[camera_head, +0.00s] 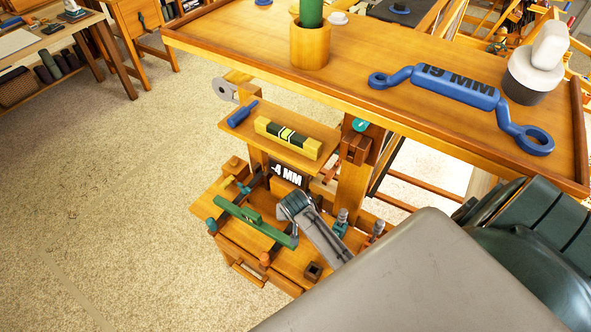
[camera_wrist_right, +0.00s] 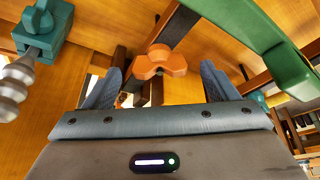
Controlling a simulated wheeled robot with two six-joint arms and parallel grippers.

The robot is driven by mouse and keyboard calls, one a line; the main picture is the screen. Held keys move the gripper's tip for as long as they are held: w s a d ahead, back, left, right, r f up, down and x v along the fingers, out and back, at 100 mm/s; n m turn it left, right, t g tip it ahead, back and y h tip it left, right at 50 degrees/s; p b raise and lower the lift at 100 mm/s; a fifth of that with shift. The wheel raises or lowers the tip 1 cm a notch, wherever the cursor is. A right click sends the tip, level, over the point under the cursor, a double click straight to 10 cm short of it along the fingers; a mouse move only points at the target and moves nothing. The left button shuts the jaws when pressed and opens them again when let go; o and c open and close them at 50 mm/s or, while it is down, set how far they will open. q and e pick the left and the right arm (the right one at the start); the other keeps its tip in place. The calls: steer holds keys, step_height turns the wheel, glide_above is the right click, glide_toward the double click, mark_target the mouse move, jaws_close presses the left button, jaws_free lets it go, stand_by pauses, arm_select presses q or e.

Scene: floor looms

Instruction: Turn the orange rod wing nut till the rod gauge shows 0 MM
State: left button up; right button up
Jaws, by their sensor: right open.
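The orange wing nut (camera_wrist_right: 160,64) shows in the right wrist view, with rounded wings. It lies between the two blue-grey fingers of my right gripper (camera_wrist_right: 161,70), which is open. I see no clear contact between fingers and nut. In the head view my right gripper (camera_head: 291,203) reaches down to the lower bench, just below a dark gauge plate (camera_head: 286,174) reading -4 MM. The wing nut cannot be made out in the head view, where my gripper and arm cover that area. My left gripper is not in view.
A green bar (camera_head: 254,221) lies just left of my right gripper; a teal clamp (camera_wrist_right: 39,30) is nearby in the wrist view. Above the gauge, a shelf (camera_head: 250,117) holds a yellow-black level (camera_head: 288,138). A blue turnbuckle (camera_head: 455,88) marked 19 MM lies on the upper table.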

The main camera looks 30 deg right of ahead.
steer(key=shift+w+d+f, duration=0.1)
steer(key=shift+w+f, duration=0.05)
steer(key=shift+f, duration=0.05)
steer(key=c, duration=1)
steer(key=shift+r, duration=0.1)
steer(key=shift+r+m+p, duration=0.1)
steer(key=shift+m+p, duration=0.55)
steer(key=shift+m, duration=0.25)
steer(key=shift+m+g+h+p, duration=0.3)
steer(key=shift+m+g+h, duration=0.1)
steer(key=shift+m, duration=0.3)
steer(key=shift+w+m+g+h+p, duration=0.15)
steer(key=shift+m+g+h+p, duration=0.35)
steer(key=shift+m, duration=1.4)
